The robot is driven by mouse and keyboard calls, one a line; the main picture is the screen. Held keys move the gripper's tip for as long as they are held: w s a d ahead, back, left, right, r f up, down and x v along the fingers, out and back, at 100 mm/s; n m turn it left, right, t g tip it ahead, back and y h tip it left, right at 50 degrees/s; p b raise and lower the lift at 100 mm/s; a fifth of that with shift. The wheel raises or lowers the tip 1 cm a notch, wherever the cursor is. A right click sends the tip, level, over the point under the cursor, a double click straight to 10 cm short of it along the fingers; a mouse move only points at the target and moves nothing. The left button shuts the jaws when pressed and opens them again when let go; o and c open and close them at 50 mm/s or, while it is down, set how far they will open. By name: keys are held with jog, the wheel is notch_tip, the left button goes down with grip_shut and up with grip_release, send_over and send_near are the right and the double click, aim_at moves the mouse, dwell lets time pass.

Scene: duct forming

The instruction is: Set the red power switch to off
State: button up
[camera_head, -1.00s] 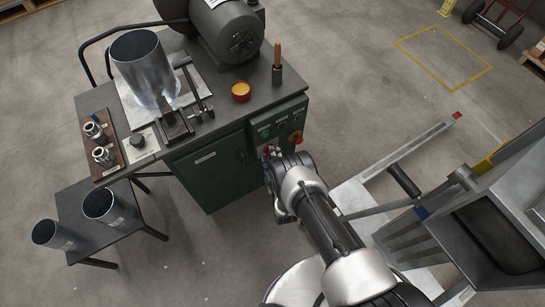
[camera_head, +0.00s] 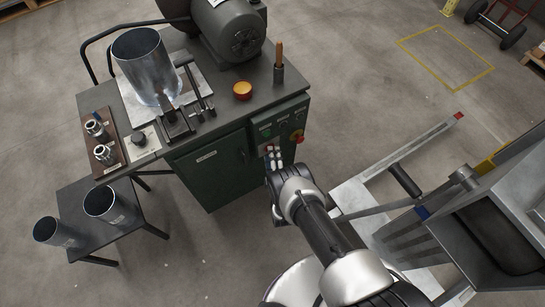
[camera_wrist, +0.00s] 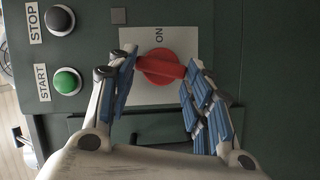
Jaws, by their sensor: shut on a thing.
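The red power switch (camera_wrist: 160,68) is a round rotary knob with a raised bar, on a white plate in the wrist view. Its bar lies nearly crosswise in that picture, tilted slightly down to the right. An "ON" label is printed above it, turned sideways; no OFF label shows. My gripper (camera_wrist: 158,78) has one blue-padded finger at each end of the bar and is shut on it. In the head view my gripper (camera_head: 273,156) is at the front panel of the green cabinet and hides the switch.
A green START button (camera_wrist: 66,81) and a dark STOP button (camera_wrist: 60,19) sit left of the switch. A red knob on yellow (camera_head: 297,137) is close by on the panel. The bench (camera_head: 222,100) carries a metal cylinder (camera_head: 142,65). A grey machine (camera_head: 490,230) stands at right.

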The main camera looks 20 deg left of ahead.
jog(key=o, duration=1.1)
jog(key=v, duration=1.2)
